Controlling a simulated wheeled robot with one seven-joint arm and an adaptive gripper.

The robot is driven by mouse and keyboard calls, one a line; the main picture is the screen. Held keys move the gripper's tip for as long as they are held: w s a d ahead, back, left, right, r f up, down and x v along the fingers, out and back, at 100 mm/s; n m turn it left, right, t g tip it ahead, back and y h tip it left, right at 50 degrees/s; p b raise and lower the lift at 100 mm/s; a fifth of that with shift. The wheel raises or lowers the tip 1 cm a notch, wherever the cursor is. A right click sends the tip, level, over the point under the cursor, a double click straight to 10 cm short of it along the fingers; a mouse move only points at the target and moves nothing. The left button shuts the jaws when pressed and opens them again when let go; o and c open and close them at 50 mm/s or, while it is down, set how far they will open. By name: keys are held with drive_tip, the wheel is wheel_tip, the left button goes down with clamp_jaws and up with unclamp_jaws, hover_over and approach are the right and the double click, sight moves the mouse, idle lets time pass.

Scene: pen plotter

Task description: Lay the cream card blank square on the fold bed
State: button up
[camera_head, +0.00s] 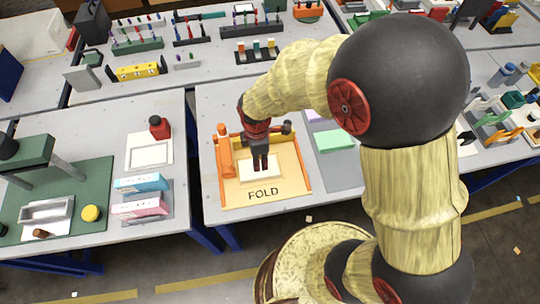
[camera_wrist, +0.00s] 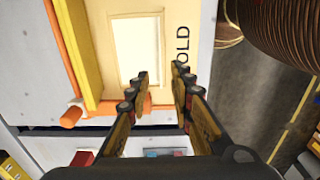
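The fold bed (camera_head: 288,187) is a tan panel with orange rails and the word FOLD along its front, on the middle table. A pale cream rectangle, apparently the card blank (camera_head: 247,174), lies in the middle of the bed and looks roughly square to it. In the wrist view the card (camera_wrist: 138,42) is a pale rectangle inside a tan border. My gripper (camera_head: 260,167) points down over the card and hides part of it. In the wrist view its fingers (camera_wrist: 160,72) are apart with nothing seen between them. Contact with the card cannot be told.
A green card (camera_head: 335,140) and a partly hidden lilac card (camera_head: 319,116) lie on a grey mat right of the bed. An orange roller (camera_head: 226,158) stands along the bed's left side. Pink and blue boxes (camera_head: 140,206) stand on the left table, across a gap.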

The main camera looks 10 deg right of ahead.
drive_tip(key=s+d+r+m+t, duration=0.1)
drive_tip(key=d+r+m, duration=0.25)
drive_tip(key=r, duration=0.55)
drive_tip(key=s+d+r+m+t, duration=0.1)
drive_tip(key=d+r+m+t, duration=0.15)
drive_tip(key=r+m, duration=0.4)
drive_tip(key=s+d+r+m+t, duration=0.1)
drive_tip(key=s+d+r+m, duration=0.2)
drive_tip(key=s+r, duration=0.2)
drive_tip(key=s+d+r+m+t, duration=0.1)
drive_tip(key=s+d+r+m, duration=0.2)
drive_tip(key=r, duration=0.4)
drive_tip(key=shift+s+m, duration=0.8)
drive_tip(key=shift+s, duration=0.35)
wheel_tip(320, 180, down, 2)
drive_tip(key=shift+f+b, duration=0.1)
drive_tip(key=shift+b, duration=1.05)
